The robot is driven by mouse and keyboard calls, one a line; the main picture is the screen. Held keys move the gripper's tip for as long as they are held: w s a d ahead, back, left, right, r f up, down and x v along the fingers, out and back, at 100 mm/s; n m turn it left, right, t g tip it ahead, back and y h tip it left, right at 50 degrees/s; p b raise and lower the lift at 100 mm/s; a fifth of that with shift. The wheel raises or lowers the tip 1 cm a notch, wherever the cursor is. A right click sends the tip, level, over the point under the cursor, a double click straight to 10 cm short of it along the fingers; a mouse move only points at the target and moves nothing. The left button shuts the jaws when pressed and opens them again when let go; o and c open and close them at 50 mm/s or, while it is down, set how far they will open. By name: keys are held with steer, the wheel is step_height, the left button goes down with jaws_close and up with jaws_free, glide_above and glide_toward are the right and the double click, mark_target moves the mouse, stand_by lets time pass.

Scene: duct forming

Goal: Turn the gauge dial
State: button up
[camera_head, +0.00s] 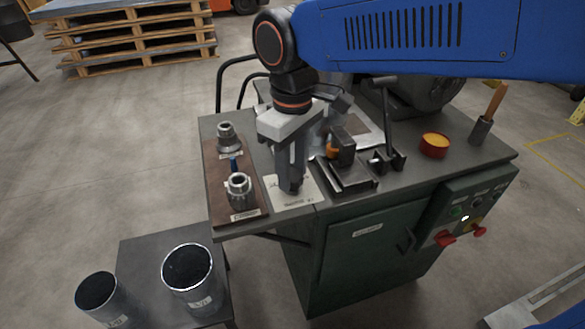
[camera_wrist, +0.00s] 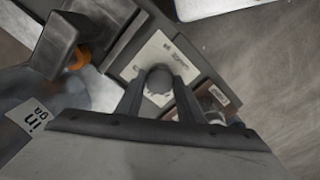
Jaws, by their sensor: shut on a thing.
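My gripper (camera_head: 291,187) points down over a white printed card (camera_head: 308,192) at the front of the green machine's top. In the wrist view, the fingers of my gripper (camera_wrist: 157,88) are shut on a dark, round-ended knob (camera_wrist: 158,78). It may be the gauge dial, but no dial face or markings show. The card (camera_wrist: 158,49) lies behind the knob. In the head view the fingers hide the knob.
Left of my gripper, a brown board (camera_head: 220,190) holds two metal fittings (camera_head: 239,185). Right of it stands a dark block with an orange knob (camera_head: 333,151), near an upright lever (camera_head: 388,115) and a red-orange tin (camera_head: 435,145). Two metal tubes (camera_head: 192,277) stand on a lower table.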

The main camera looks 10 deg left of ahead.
mark_target(293, 174)
steer(key=o, duration=1)
steer(key=shift+o, duration=0.2)
step_height(293, 174, up, 17)
steer(key=shift+r, duration=0.2)
steer(key=w+d+f+m+t+y, duration=0.1)
steer(key=w+d+f+m, duration=0.2)
steer(key=d, duration=0.8)
steer(key=w+d+f+m+t, duration=0.1)
steer(key=d+f+m, duration=0.3)
steer(key=d, duration=0.8)
steer(key=s+d+f+m+t, duration=0.1)
steer(key=s+d+f+m, duration=0.2)
steer(key=d+f, duration=0.5)
steer(key=s+d+f+m+t+h, duration=0.1)
steer(key=s+d+f+m, duration=0.2)
steer(key=s+d+f, duration=0.2)
steer(key=d+f, duration=0.3)
steer(key=d, duration=0.1)
steer(key=shift+s+f+t, duration=0.35)
steer(key=shift+t, duration=0.05)
